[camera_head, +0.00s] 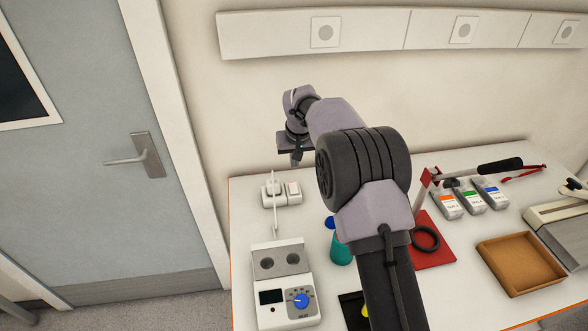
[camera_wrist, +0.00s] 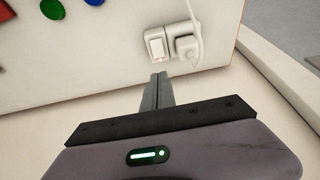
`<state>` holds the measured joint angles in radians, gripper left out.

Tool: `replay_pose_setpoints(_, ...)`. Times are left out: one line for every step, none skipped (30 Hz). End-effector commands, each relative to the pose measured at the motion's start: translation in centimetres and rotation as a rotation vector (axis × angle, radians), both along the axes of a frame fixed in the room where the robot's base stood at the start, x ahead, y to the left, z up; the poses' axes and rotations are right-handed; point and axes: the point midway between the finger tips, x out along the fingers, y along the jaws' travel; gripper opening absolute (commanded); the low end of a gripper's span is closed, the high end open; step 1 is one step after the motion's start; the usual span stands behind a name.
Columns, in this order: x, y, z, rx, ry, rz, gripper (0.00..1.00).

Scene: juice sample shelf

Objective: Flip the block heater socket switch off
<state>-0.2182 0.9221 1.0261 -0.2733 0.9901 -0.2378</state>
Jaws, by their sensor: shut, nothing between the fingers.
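The white block heater socket stands on the bench near its back left corner, with a plug and white cord on its left half and a rocker switch (camera_head: 293,189) on its right half. In the wrist view the switch (camera_wrist: 157,48) is left of the plug (camera_wrist: 187,46), with a small reddish glow at its lower edge. The block heater (camera_head: 282,286) sits in front, with two round wells, a dark display and a blue knob. My gripper (camera_wrist: 160,75) is shut and empty, its fingertips just short of the switch in the wrist view. In the head view it is above and behind the socket, fingertips unclear.
The wall (camera_head: 245,110) is close behind. Bare bench surrounds the socket.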

Motion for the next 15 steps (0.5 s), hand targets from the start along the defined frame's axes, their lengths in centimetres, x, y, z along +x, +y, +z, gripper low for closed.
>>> replay_pose_setpoints(0.3,0.1,-1.1,0.0,0.002,0.0,0.0)
replay_pose_setpoints(0.5,0.1,-1.7,0.0,0.002,0.0,0.0)
replay_pose_setpoints(0.8,0.2,-2.6,0.0,0.002,0.0,0.0)
replay_pose_setpoints(1.0,0.2,-3.2,0.0,0.001,0.0,0.0)
replay_pose_setpoints(1.2,0.2,-3.9,0.0,0.001,0.0,0.0)
replay_pose_setpoints(1.5,0.3,-4.7,0.0,0.0,0.0,0.0)
replay_pose_setpoints(1.7,0.3,-5.3,0.0,0.001,0.0,0.0)
replay_pose_setpoints(2.0,0.4,-5.9,0.0,0.0,0.0,0.0)
replay_pose_setpoints(2.3,0.4,-6.8,0.0,0.001,0.0,0.0)
replay_pose_setpoints(2.5,0.5,-7.3,0.0,0.0,0.0,0.0)
replay_pose_setpoints(2.7,0.5,-7.9,0.0,0.0,0.0,0.0)
replay_pose_setpoints(2.9,0.6,-8.7,0.0,0.001,0.0,0.0)
replay_pose_setpoints(2.9,0.6,-9.2,0.0,0.0,0.0,0.0)
replay_pose_setpoints(3.0,0.6,-9.7,0.0,0.0,0.0,0.0)
replay_pose_setpoints(3.0,0.6,-10.3,0.0,0.0,0.0,0.0)
